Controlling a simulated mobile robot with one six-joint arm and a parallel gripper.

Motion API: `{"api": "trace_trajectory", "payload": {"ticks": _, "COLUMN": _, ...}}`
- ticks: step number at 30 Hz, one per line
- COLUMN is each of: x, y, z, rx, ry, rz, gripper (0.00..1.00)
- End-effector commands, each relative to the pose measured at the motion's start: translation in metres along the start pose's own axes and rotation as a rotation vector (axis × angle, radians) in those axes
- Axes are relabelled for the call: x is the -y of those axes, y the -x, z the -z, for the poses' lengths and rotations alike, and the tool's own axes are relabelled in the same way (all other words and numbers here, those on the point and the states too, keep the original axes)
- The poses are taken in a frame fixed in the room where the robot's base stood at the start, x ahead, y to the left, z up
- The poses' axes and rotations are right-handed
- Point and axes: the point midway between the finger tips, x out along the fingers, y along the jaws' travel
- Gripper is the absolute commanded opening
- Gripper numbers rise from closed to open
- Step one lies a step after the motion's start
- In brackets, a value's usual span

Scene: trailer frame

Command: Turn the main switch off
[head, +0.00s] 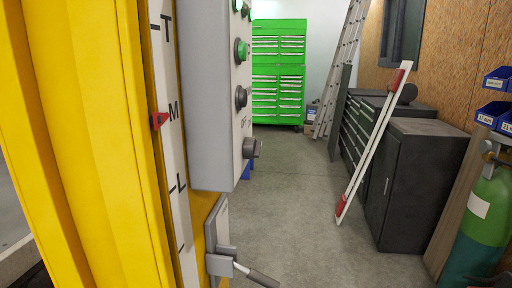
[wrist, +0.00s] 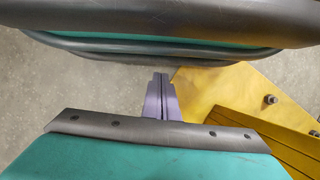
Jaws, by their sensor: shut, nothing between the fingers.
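A grey control box (head: 208,95) is fixed to a yellow post (head: 80,130) at the left in the head view. Its face is seen edge-on at its right side. It carries green buttons (head: 241,51), a dark knob (head: 241,97) and, lowest, a larger grey rotary knob (head: 249,147) that looks like the main switch. Small marks beside this knob are too small to read, so its setting cannot be told. My gripper (wrist: 161,78) shows in the wrist view as two purple fingers shut together, empty. It does not show in the head view, and no switch shows in the wrist view.
A lever (head: 258,276) sticks out below the box. Grey floor is open to its right. A leaning white-and-red bar (head: 372,145), dark cabinets (head: 415,180) and a green gas cylinder (head: 485,225) stand right. A yellow plate (wrist: 240,95) with bolts lies by my fingers.

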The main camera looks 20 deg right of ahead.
Motion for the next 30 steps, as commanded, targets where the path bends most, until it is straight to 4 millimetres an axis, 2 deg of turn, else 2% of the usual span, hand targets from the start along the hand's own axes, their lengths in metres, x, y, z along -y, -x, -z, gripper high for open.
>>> {"api": "trace_trajectory", "payload": {"ticks": 8, "x": -0.004, "y": 0.072, "z": 0.029, "rx": -0.025, "ry": -0.283, "rz": 0.197, "gripper": 0.0}}
{"api": "trace_trajectory", "payload": {"ticks": 16, "x": -0.026, "y": 0.17, "z": 0.064, "rx": -0.039, "ry": -0.605, "rz": 0.455, "gripper": 0.0}}
{"api": "trace_trajectory", "payload": {"ticks": 23, "x": -0.064, "y": 0.263, "z": 0.086, "rx": -0.04, "ry": -0.844, "rz": 0.685, "gripper": 0.0}}
{"api": "trace_trajectory", "payload": {"ticks": 30, "x": -0.12, "y": 0.366, "z": 0.095, "rx": -0.032, "ry": -1.05, "rz": 0.932, "gripper": 0.0}}
